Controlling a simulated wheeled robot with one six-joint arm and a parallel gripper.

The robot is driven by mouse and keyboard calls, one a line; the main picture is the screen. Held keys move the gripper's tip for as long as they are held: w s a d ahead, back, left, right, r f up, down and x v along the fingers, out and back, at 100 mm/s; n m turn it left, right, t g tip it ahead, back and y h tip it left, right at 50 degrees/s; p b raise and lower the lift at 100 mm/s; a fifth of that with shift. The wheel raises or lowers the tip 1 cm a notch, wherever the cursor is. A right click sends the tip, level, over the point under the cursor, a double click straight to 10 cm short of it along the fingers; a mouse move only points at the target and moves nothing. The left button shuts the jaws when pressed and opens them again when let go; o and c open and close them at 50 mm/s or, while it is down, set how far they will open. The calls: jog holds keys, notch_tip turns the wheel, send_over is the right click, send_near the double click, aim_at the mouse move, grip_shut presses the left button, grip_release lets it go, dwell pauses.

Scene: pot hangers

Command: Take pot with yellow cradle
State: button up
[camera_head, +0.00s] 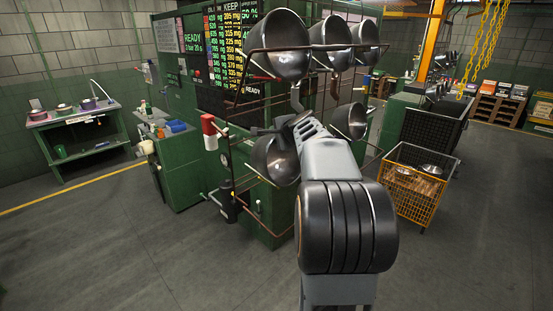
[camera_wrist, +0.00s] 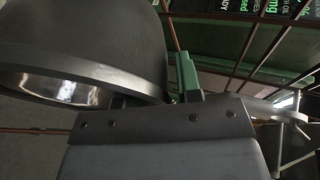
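Several dark metal pots hang on a thin brown wire rack (camera_head: 240,105), among them upper ones at left (camera_head: 278,45), middle (camera_head: 331,40) and right (camera_head: 365,38). Two more hang lower, one at left (camera_head: 275,160) and one at right (camera_head: 349,120). I cannot make out a yellow cradle on any pot. My gripper (camera_head: 287,125) is among the pots, in front of the rack. In the wrist view a large pot (camera_wrist: 85,35) fills the upper left, close to my gripper (camera_wrist: 185,95). The fingertips are mostly hidden, so its opening and any contact are unclear.
A yellow wire basket (camera_head: 408,197) with items inside stands right of the rack, before a dark mesh bin (camera_head: 432,132). A green cabinet (camera_head: 178,165) and a workbench (camera_head: 75,125) stand left. Yellow chains (camera_head: 487,40) hang at the upper right. The front floor is clear.

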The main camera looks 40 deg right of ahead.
grip_shut()
dwell(0.5)
